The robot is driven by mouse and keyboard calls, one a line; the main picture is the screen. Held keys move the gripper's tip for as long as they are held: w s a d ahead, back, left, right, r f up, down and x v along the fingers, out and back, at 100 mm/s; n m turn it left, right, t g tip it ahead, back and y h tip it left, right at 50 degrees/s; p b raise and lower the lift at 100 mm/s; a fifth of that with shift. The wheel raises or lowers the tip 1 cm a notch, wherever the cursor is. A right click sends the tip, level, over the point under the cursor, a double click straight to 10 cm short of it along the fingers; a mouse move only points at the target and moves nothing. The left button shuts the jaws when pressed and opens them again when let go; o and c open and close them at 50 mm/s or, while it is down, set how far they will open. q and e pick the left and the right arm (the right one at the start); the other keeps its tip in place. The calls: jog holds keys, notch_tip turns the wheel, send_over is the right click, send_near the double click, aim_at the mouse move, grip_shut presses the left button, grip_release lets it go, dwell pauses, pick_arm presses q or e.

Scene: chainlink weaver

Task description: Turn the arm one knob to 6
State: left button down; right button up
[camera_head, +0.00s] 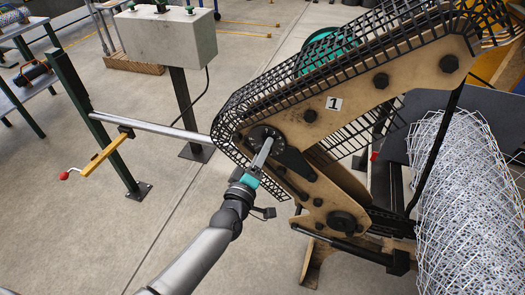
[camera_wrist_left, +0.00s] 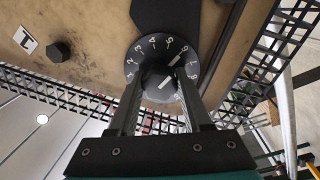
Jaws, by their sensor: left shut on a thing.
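The arm one knob (camera_wrist_left: 158,84) is a black round knob on a black dial (camera_head: 267,136) with white numbers. The dial sits on the wooden arm (camera_head: 352,93) that carries a white label "1" (camera_head: 334,103). In the left wrist view white marks show on the knob, and the upper one lies on the side of 6 and 7; I cannot tell the exact number. My left gripper (camera_head: 262,154) is shut on the knob, one finger on each side, and the fingers hide part of the lower dial. My right gripper is not in view.
Black chain mesh (camera_head: 236,108) runs around the wooden arm's edge, close to my left gripper. A roll of wire mesh (camera_head: 463,190) stands at the right. A steel bar (camera_head: 155,126) and a grey box on a post (camera_head: 167,42) are at the left. The floor at lower left is clear.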

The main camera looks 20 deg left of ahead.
pick_arm(q)
jog(key=shift+d+r, duration=0.1)
jog(key=shift+c, duration=1.9)
grip_release()
jog(key=s+a+f+p, duration=0.1)
jog(key=s, duration=1.4)
jog(key=shift+a, duration=0.2)
jog(key=shift+s+f, duration=0.1)
jog(key=shift+f, duration=0.05)
